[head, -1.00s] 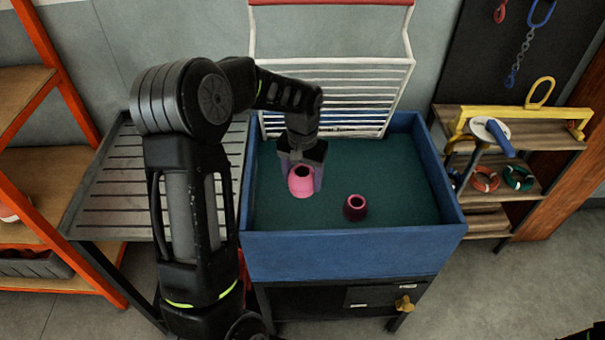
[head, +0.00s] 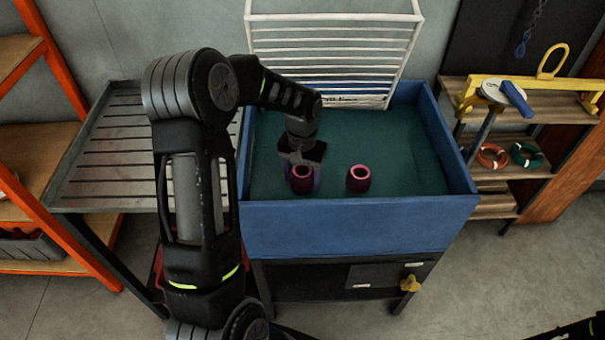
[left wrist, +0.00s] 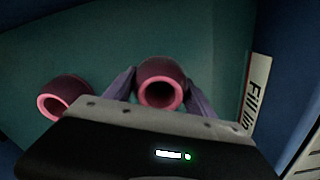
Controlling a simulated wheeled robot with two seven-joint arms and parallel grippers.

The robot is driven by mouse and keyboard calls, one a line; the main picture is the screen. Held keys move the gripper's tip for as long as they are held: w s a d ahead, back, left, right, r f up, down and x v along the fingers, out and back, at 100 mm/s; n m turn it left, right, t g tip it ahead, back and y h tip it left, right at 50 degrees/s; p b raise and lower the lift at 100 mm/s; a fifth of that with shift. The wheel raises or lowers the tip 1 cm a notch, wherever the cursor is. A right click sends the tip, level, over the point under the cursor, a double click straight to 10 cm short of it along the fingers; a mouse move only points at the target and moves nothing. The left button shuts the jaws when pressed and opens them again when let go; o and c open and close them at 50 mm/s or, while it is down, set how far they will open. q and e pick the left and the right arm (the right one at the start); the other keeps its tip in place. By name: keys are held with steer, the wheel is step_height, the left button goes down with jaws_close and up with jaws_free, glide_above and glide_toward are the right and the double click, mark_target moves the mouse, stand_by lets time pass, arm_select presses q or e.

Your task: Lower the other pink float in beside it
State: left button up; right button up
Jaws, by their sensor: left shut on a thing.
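A pink float (head: 302,184) is between the fingers of my left gripper (head: 303,174), low inside the blue tank (head: 345,228). The gripper is shut on it and points down. In the left wrist view the held float (left wrist: 160,72) sits between both fingers, its open end showing. The other pink float (head: 359,180) stands upright in the tank to the right, apart from the held one; it also shows at left in the left wrist view (left wrist: 66,90). Both look dark maroon with pinker rims. I cannot tell whether the held float touches the bottom. My right gripper is not in view.
A white wire rack (head: 335,50) stands at the tank's back. A slatted table (head: 120,165) adjoins on the left. Shelves with rings and a yellow bar (head: 535,90) stand on the right. The tank's right part is clear.

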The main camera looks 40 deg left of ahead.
arm_select(q)
steer(key=shift+f, duration=0.3)
steer(key=o, duration=1.7)
